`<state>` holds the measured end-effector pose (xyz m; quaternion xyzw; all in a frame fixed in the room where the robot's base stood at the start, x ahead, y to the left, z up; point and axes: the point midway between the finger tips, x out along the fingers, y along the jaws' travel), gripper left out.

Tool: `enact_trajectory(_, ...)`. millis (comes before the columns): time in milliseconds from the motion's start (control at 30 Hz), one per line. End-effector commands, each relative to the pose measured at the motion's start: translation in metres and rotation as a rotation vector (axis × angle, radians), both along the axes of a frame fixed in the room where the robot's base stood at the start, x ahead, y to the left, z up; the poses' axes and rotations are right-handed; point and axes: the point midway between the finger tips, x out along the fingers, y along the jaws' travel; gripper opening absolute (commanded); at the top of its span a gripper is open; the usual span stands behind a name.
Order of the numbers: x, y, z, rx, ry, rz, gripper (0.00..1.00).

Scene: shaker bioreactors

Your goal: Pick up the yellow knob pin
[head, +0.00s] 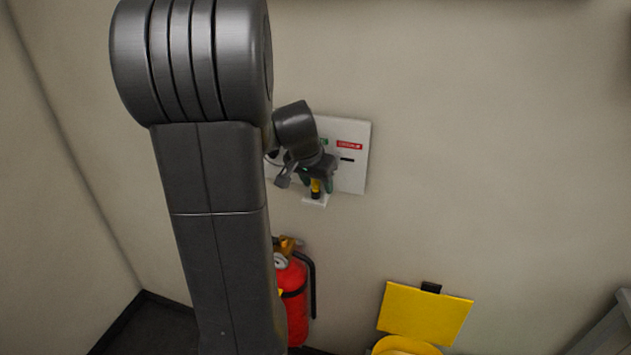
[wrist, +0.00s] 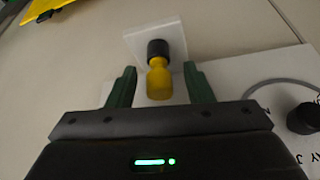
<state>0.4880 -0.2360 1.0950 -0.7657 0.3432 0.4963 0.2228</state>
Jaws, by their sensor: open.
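The yellow knob pin (wrist: 159,80) has a yellow grip and a black collar. In the wrist view it stands on a small white shelf (wrist: 134,42), between the two green fingers of my gripper (wrist: 160,84), with a gap on each side. My gripper is open. In the head view the pin (head: 316,187) shows small at my gripper (head: 315,184), above the white shelf (head: 315,201) at the lower edge of the wall panel. My arm hides part of the panel there.
The white wall panel (head: 352,178) carries a red label (head: 350,145) and a green one. In the wrist view a black knob (wrist: 303,118) with a grey cable is at right. A red fire extinguisher (head: 297,317) and a yellow sign or lid (head: 425,312) are lower down.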

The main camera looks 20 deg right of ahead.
Motion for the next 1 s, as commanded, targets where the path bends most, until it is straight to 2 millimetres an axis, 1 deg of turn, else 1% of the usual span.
enact_trajectory(233,0.0005,-0.0007,-0.0024,0.000,0.000,0.000,0.47)
enact_trajectory(267,0.0005,-0.0007,-0.0023,0.000,0.000,0.000,0.45)
enact_trajectory(300,0.0006,-0.0007,-0.0022,0.000,0.000,0.000,0.37)
enact_trajectory(367,0.0006,-0.0006,-0.0021,0.000,0.000,0.000,0.25)
enact_trajectory(400,0.0006,-0.0006,-0.0021,0.000,0.000,0.001,0.17)
enact_trajectory(500,0.0006,-0.0005,-0.0020,0.000,0.000,0.001,0.00)
enact_trajectory(867,0.0009,-0.0007,-0.0009,0.000,-0.001,0.001,0.00)
enact_trajectory(1000,0.0014,-0.0009,0.0058,-0.003,-0.003,0.001,0.00)
